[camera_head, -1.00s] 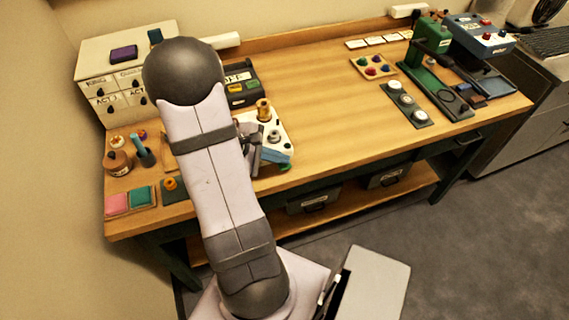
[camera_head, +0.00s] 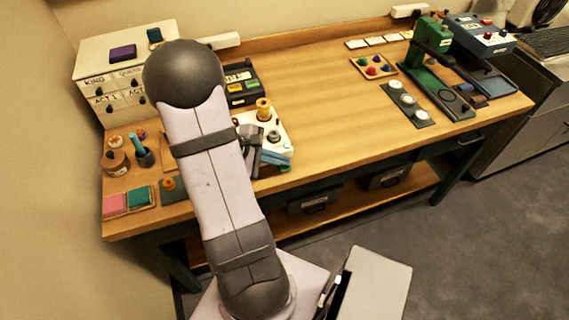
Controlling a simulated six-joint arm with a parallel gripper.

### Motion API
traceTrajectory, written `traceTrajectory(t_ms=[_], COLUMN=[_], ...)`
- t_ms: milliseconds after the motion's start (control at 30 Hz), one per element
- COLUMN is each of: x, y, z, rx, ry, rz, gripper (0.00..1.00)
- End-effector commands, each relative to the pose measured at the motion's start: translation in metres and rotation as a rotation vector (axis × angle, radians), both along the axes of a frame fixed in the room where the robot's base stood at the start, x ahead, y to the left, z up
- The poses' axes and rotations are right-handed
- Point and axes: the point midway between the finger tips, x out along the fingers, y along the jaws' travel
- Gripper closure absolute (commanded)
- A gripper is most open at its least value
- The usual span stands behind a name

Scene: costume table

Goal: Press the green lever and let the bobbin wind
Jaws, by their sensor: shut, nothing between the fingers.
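The bobbin winder (camera_head: 284,146) is a white machine with a blue front edge, near the table's front edge, right of my arm. A yellow thread spool (camera_head: 263,109) stands upright at its back, and a small grey bobbin (camera_head: 273,137) sits on its top. My arm hides part of the winder and of the gripper. I cannot make out the green lever clearly now, nor tell whether the gripper touches it.
Left of my arm are a brown pot (camera_head: 116,163), a dark cup (camera_head: 145,157) and pink and green pads (camera_head: 128,201). The middle of the table is clear.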

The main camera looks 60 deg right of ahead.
Motion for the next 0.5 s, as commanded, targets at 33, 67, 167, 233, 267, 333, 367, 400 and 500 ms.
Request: traceTrajectory(t_ms=[33, 67, 167, 233, 267, 333, 367, 400, 500], x=[0.0002, 0.0002, 0.0001, 0.0002, 0.0001, 0.0001, 0.0001, 0.0001, 0.0], y=[0.0, 0.0001, 0.0, 0.0, 0.0001, 0.0001, 0.0002, 0.0001, 0.0002], z=[-0.0013, -0.0016, -0.0027, -0.0034, -0.0037, -0.0045, -0.0048, -0.0052, -0.0057], rx=[0.0, 0.0, 0.0, 0.0, 0.0, 0.0, 0.0, 0.0, 0.001], ry=[-0.001, -0.001, -0.001, -0.001, -0.001, -0.001, -0.001, -0.001, -0.001], rz=[0.001, 0.001, 0.001, 0.001, 0.001, 0.001, 0.001, 0.001, 0.0], gripper=[1.0, 1.0, 1.0, 1.0, 1.0, 1.0, 1.0, 1.0, 1.0])
